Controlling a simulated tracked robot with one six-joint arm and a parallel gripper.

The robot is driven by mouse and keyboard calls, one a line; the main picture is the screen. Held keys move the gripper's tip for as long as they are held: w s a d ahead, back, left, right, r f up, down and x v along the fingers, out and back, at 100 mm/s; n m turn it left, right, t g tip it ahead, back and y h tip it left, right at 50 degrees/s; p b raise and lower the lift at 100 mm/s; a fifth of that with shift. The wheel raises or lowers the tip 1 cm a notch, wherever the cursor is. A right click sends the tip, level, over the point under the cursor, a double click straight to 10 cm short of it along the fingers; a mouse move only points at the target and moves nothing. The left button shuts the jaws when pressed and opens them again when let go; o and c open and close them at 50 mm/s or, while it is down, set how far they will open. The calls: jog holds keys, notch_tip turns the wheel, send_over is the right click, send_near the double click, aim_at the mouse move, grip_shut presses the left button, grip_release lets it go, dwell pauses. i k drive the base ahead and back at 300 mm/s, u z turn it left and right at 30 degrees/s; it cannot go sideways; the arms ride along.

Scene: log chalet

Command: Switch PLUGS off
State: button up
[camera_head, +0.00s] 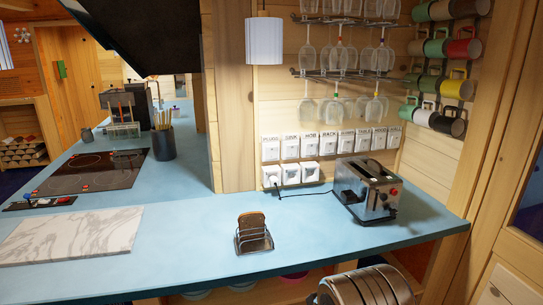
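The switch labelled PLUGS (271,149) is the leftmost of a row of white wall switches on the wooden wall behind the counter. Its label is small, and I cannot tell which way its rocker is set. Below the row are three white wall sockets (290,174). A dark cord runs along the counter from near the sockets to the toaster. My gripper is not in view.
The blue counter (190,215) runs below the switches. A silver toaster (367,190) stands right of the sockets, and a toast rack (253,235) stands in front. A lamp (264,40) hangs above. Glasses (340,58) and mugs (436,48) hang higher. A ribbed metal object (365,286) is at bottom right.

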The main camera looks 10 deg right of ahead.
aim_at(270, 152)
jog(key=k, duration=0.65)
jog(key=u, duration=0.2)
jog(key=i, duration=0.45)
jog(key=u, duration=0.7)
jog(key=i, duration=1)
jog(key=u, duration=0.15)
